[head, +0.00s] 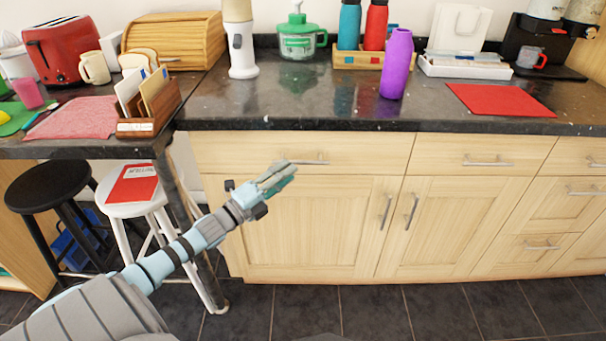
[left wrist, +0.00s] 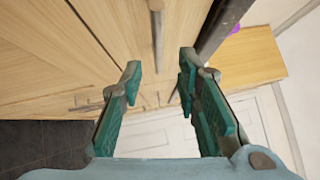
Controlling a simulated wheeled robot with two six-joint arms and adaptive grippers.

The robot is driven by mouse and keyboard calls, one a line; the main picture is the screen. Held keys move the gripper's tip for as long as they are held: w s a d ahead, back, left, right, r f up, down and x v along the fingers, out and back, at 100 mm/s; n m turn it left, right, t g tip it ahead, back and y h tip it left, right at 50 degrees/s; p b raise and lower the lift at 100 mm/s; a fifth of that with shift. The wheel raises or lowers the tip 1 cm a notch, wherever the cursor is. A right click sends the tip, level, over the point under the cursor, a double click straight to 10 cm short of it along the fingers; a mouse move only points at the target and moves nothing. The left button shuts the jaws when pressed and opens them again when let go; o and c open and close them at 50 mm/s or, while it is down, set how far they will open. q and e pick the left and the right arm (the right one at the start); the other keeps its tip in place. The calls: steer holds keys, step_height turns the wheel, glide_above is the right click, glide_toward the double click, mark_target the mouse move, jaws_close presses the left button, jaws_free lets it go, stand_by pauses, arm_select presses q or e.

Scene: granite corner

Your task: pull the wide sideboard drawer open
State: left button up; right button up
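The wide sideboard drawer (head: 235,150) is a pale wood front just below the dark countertop, and it looks closed, flush with the doors below. Its slim metal bar handle (head: 312,162) is level, partly behind my gripper's tips. My left gripper (head: 284,175) is in front of the drawer's lower edge, just left of and below the handle's middle. In the left wrist view the fingers (left wrist: 160,85) are spread apart with nothing between them. The handle (left wrist: 157,22) shows at the top, lined up with the gap and apart from the fingers. My right gripper is not in view.
Cabinet doors with upright handles (head: 387,211) are below, and another drawer (head: 480,153) is to the right. A white stool (head: 130,207) and a black stool (head: 48,187) stand at the left. A purple bottle (head: 396,64) stands on the countertop. The floor in front is clear.

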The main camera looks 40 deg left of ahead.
mark_target(303, 161)
arm_select(q)
steer(key=x, duration=0.5)
steer(key=shift+w, duration=0.2)
steer(key=shift+w+d, duration=0.1)
steer(key=shift+w, duration=0.6)
jaws_close()
